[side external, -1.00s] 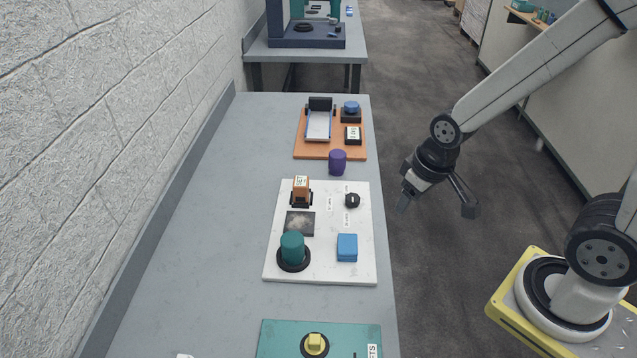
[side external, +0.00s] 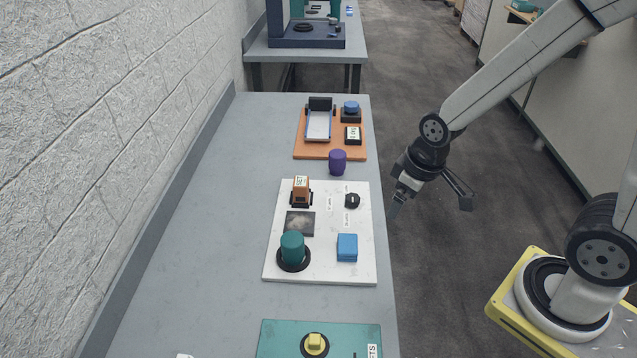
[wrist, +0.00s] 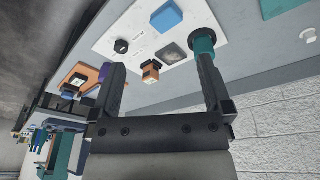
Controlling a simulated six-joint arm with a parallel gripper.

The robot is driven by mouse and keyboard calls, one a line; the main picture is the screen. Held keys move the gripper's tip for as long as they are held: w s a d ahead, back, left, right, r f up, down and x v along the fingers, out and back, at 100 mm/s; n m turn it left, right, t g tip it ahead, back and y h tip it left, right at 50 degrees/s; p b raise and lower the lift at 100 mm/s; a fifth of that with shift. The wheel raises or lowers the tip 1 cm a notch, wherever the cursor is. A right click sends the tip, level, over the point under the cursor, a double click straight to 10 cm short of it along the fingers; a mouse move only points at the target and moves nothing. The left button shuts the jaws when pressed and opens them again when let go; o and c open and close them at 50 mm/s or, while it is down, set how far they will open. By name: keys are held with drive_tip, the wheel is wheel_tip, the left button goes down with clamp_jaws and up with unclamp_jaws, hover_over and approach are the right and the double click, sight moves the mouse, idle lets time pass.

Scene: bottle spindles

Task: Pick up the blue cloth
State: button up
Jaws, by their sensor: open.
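The blue cloth (side external: 347,247) is a small folded square block lying at the right front of a white board (side external: 328,268). It also shows in the wrist view (wrist: 166,16), near the top. My gripper (side external: 430,205) is open and empty, to the right of the board and beyond the table's right edge in the side view. It is apart from the cloth. In the wrist view the two dark fingers of my gripper (wrist: 160,75) are spread wide, with the board in the background between and above them.
The board also holds a teal cylinder (side external: 292,247), an orange block (side external: 300,190), a dark square (side external: 300,223) and a black knob (side external: 352,201). A purple cylinder (side external: 337,162) stands behind it. An orange board (side external: 300,150) lies further back. The table's left side is clear.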

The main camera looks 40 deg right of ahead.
drive_tip(key=n, duration=0.1)
drive_tip(key=n+g, duration=0.2)
drive_tip(key=n, duration=2)
hover_over(348, 244)
drive_tip(key=f, duration=1.3)
drive_tip(key=shift+s, duration=0.3)
drive_tip(key=shift+w+a+f+n, duration=0.15)
drive_tip(key=shift+w+f+n, duration=0.1)
drive_tip(key=shift+f+n, duration=0.6)
drive_tip(key=shift+r, duration=0.1)
drive_tip(key=shift+f, duration=1.3)
drive_tip(key=shift+w+d+f, duration=0.1)
drive_tip(key=shift+f, duration=1.2)
drive_tip(key=shift+d+f, duration=0.1)
drive_tip(key=shift+f, duration=1.2)
